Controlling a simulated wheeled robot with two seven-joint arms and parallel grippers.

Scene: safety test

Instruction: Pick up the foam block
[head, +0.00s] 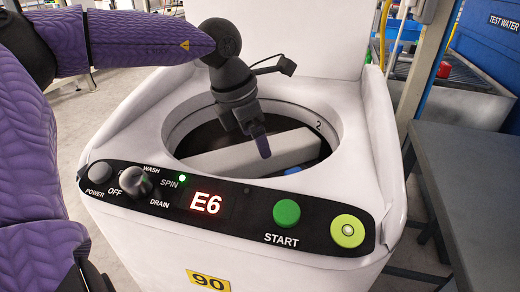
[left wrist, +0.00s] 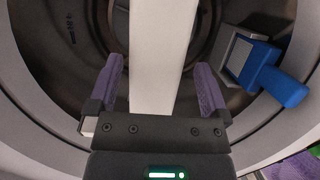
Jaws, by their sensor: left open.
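A long pale block (head: 250,156), which looks like the foam block, lies across the inside of the round drum opening. In the left wrist view the pale block (left wrist: 163,40) runs straight up the middle between my fingers. My left gripper (head: 262,148) points down into the opening, over the block. It is open in the left wrist view (left wrist: 161,70), with one purple finger on each side of the block. I cannot tell whether the fingers touch it. My right gripper is not in view.
The white machine (head: 150,115) has a raised lid (head: 310,40) behind the opening and a front panel with a green START button (head: 286,212) and a red "E6" display (head: 206,204). A grey piece with a blue handle (left wrist: 280,85) lies in the drum, right of the block. A dark table (head: 470,180) stands right.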

